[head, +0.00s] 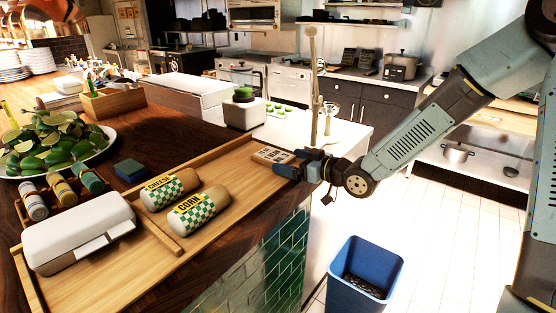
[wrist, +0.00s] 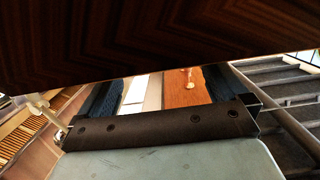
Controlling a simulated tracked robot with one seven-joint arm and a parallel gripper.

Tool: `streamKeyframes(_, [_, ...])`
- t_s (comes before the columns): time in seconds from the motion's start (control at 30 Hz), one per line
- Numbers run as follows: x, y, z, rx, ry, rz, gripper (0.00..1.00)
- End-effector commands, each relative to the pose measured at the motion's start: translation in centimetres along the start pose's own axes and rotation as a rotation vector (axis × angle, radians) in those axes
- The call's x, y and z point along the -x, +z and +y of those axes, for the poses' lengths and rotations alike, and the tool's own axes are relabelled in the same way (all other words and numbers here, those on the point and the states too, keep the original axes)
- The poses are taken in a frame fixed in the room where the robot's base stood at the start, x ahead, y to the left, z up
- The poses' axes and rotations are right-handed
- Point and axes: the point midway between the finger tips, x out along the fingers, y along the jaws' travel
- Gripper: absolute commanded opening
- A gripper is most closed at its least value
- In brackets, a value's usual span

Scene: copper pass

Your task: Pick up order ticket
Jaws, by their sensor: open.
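A small pale block with dark lettering, which looks like the order ticket (head: 272,154), lies at the far right end of the wooden tray (head: 237,160) in the head view. My gripper (head: 287,163) is just right of it, low at the counter edge, with its dark fingers close to the ticket's right side. I cannot tell whether they touch it. In the wrist view my gripper (wrist: 166,90) shows its two fingers apart, with a white strip and orange-brown wood seen between them. The ticket is not clearly recognisable there, and dark grained wood covers the top.
Cheese (head: 168,189) and corn (head: 198,210) canisters lie on the tray, with a white case (head: 80,228) at its near end. A white container with a green top (head: 244,109) stands behind the tray. A blue bin (head: 364,277) is on the floor below.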

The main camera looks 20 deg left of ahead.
Motion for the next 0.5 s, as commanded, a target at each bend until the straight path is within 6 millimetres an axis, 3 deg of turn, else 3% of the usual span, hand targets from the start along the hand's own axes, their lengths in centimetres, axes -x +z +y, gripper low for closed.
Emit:
streamKeyframes(0.3, [-4.0, -0.2, 0.0, -0.001, 0.0, 0.002, 1.0])
streamKeyframes(0.5, [-4.8, -0.2, 0.1, -0.001, 0.001, 0.0, 1.0])
